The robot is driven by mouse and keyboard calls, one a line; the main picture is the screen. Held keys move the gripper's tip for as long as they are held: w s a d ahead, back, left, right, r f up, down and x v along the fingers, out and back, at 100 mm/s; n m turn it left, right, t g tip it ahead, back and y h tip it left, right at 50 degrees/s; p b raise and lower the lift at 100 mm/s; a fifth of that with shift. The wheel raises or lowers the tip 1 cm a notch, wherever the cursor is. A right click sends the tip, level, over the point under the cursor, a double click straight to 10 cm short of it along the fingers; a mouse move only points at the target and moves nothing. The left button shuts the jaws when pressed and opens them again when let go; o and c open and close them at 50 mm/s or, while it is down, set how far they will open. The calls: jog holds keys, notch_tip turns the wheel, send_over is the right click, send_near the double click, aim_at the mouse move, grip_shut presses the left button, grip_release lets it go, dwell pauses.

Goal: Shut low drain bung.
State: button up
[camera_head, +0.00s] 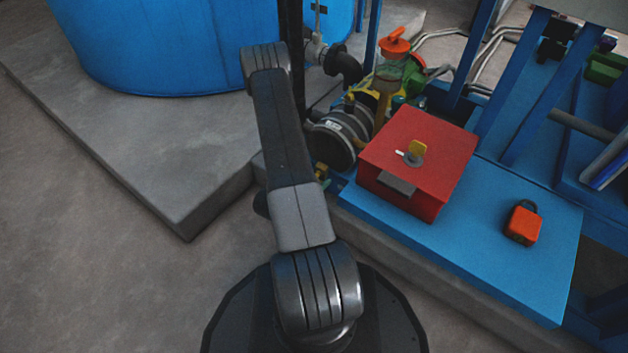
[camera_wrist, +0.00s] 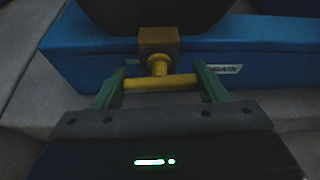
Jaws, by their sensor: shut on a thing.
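The low drain bung (camera_wrist: 160,78) is a yellow brass piece with a crossbar handle, set in a square brass block (camera_wrist: 159,41) below a dark rounded body in the wrist view. The crossbar lies level across the picture. My gripper (camera_wrist: 160,84) has its two green fingers at the two ends of the crossbar and is shut on it. In the head view, a small brass part (camera_head: 321,172) shows beside my arm below the pump. My gripper is hidden there behind my arm.
A white label (camera_wrist: 222,69), partly covered by a finger, is on the blue base (camera_wrist: 85,62). In the head view, a red box (camera_head: 440,160) and an orange padlock (camera_head: 523,224) sit on the blue platform (camera_head: 480,250). A blue tank (camera_head: 150,45) stands at left.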

jog(key=shift+m+y, duration=0.3)
jog(key=shift+m, duration=0.1)
dwell(0.3)
jog(key=o, duration=1)
jog(key=shift+p+v, duration=2.1)
jog(key=shift+v, duration=4.8)
jog(key=shift+f, duration=0.2)
